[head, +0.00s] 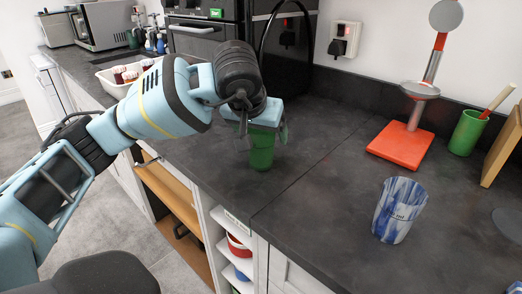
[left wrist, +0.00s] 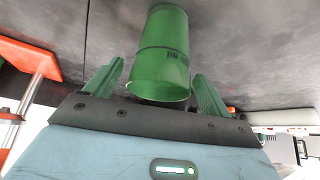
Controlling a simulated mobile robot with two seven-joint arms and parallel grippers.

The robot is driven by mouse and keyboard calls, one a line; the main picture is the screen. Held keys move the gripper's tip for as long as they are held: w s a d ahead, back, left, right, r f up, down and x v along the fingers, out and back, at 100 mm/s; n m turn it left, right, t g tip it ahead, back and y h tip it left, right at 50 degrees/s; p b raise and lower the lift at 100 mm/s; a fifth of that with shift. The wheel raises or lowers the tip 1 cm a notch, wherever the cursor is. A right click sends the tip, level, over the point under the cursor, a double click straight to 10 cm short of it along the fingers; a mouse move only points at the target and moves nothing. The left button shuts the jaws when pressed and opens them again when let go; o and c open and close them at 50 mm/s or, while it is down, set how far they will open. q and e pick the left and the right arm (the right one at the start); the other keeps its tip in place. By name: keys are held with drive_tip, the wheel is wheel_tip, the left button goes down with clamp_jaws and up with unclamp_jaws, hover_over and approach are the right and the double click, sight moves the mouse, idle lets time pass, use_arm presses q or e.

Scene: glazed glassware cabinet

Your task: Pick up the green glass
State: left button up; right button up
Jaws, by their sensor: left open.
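The green glass (head: 262,152) stands on the dark countertop, with its upper part partly hidden by my left gripper (head: 263,132). In the left wrist view the green glass (left wrist: 163,50) lies between the two green fingers of my left gripper (left wrist: 158,74). The fingers are open, one on each side, with a visible gap to the glass on both sides in that view. My right gripper is not in view.
A blue-and-white cup (head: 399,212) stands to the right on the countertop (head: 320,230). Behind it are a red-based stand (head: 401,145) and a green cup (head: 467,133) holding a stick. A white tray (head: 115,88) with jars is at the back left. Open shelves are below the counter edge.

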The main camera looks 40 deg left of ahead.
use_arm(q)
drive_tip(key=shift+f, duration=0.1)
drive_tip(key=c, duration=1.2)
drive_tip(key=shift+o, duration=0.2)
drive_tip(key=shift+w+r, duration=0.1)
drive_tip(key=shift+r, duration=0.65)
drive_tip(key=s+d+r, duration=0.1)
drive_tip(key=s+d, duration=0.1)
drive_tip(key=s, duration=0.5)
drive_tip(key=s+d+r, duration=0.2)
drive_tip(key=s+d, duration=0.1)
drive_tip(key=s, duration=0.5)
drive_tip(key=shift+s+r, duration=0.15)
drive_tip(key=shift+r, duration=0.1)
